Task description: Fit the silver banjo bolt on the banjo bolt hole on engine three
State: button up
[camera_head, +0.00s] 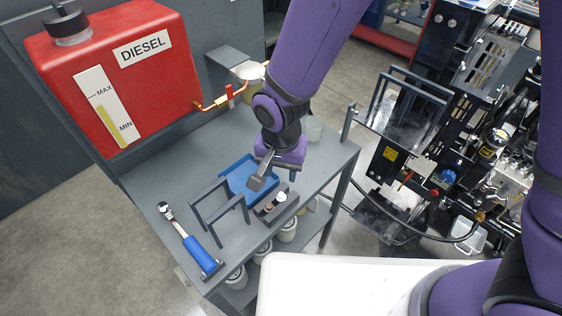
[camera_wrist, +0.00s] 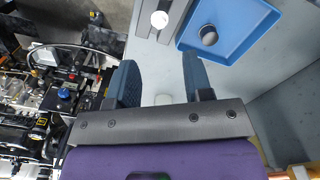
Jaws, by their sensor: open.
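My gripper (camera_head: 263,178) is over the grey bench, pointing down near the blue tray; its two fingers are apart in the wrist view (camera_wrist: 160,70), with nothing between them. A small silver round part (camera_wrist: 208,36) lies in the blue tray (camera_wrist: 185,42), ahead of the right finger. A pale, silver-white round part (camera_wrist: 160,19) stands on a dark holder, and it shows in the head view too (camera_head: 281,196). I cannot tell which of these is the banjo bolt. Engine machinery (camera_head: 490,165) stands at the right; the bolt hole cannot be made out.
The dark holder (camera_head: 262,217) stands beside the blue tray (camera_head: 235,170). A grey frame (camera_head: 243,207) stands in front of the tray. A blue-handled ratchet (camera_head: 200,252) lies at the bench's front left. A red diesel tank (camera_head: 165,75) is behind. Floor separates bench and engine.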

aim_at(281, 194)
jog(key=shift+f, duration=4.25)
grip_shut()
jog(key=shift+r, duration=0.15)
jog(key=shift+r, duration=3.4)
